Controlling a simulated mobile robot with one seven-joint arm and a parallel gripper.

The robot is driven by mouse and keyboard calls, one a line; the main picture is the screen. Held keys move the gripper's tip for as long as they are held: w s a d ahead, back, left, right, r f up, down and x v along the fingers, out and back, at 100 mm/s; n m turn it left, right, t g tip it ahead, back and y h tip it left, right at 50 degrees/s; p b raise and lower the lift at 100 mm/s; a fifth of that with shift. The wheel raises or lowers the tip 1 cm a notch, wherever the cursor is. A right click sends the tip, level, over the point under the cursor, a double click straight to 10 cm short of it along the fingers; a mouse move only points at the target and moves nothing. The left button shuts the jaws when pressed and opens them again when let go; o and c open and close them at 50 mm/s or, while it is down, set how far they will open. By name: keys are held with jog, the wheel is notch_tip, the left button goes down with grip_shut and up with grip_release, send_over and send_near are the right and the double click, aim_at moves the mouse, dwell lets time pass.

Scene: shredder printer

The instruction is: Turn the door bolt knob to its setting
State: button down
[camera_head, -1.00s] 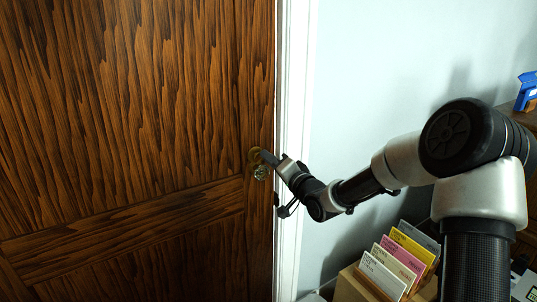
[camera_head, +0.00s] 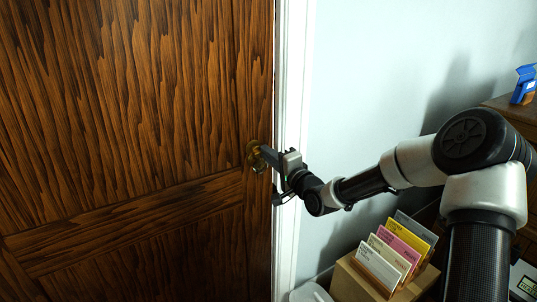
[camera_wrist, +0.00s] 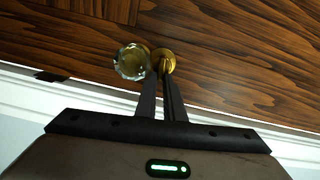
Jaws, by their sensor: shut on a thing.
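The wooden door (camera_head: 130,120) fills the left of the head view. Near its right edge is a round brass plate (camera_head: 252,151), with a clear glass doorknob (camera_head: 258,166) just below it. In the wrist view, the glass knob (camera_wrist: 131,63) is left of the fingertips. The small brass door bolt knob (camera_wrist: 164,62) is between the tips of my gripper (camera_wrist: 161,78), which is shut on it. My gripper (camera_head: 265,151) reaches it from the right in the head view. The fingers partly hide the bolt knob, and its setting cannot be read.
A white door frame (camera_head: 291,90) stands right of the door, then a pale wall (camera_head: 370,80). A box (camera_head: 357,284) with several coloured folders (camera_head: 402,240) is below my arm. A blue item (camera_head: 524,82) sits on a wooden cabinet (camera_head: 510,108) at far right.

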jog(key=c, duration=1.9)
grip_release()
jog(key=shift+o, duration=0.2)
